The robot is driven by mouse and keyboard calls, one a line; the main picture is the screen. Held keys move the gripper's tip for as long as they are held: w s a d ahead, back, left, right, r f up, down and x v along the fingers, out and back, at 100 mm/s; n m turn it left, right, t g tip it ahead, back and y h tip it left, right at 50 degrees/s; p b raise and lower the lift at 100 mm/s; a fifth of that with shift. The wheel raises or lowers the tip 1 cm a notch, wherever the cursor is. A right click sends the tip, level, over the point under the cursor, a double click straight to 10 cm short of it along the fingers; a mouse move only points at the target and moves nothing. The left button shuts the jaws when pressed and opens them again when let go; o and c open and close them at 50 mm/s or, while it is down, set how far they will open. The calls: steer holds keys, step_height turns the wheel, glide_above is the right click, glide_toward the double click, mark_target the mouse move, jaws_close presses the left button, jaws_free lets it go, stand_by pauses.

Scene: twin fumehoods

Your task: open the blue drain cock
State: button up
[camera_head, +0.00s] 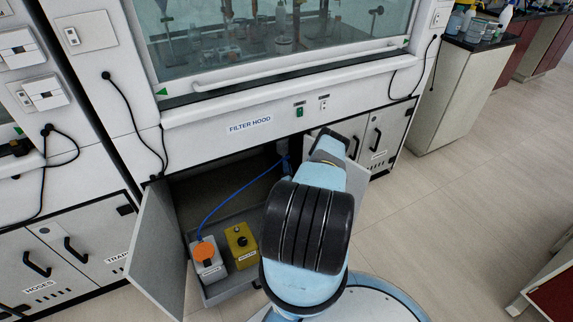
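The cupboard under the hood marked FILTER HOOD stands open, its left door (157,250) swung out. A thin blue tube (235,192) runs from an orange-capped container (207,256) up to the back right of the cupboard, close to my arm. The blue drain cock cannot be made out for sure; the tube's upper end is small and partly behind my arm. My arm reaches up across the cupboard's right side, and it hides my gripper, so I cannot see its fingers or what they touch.
A grey tray (222,292) in the cupboard holds the orange-capped container and a yellow container (241,245). A right door (358,177) stands open behind my arm. The closed glass sash (285,40) is above. Free floor (470,190) lies to the right.

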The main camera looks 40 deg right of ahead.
mark_target(285, 158)
steer(key=shift+x, duration=1.4)
jaws_close()
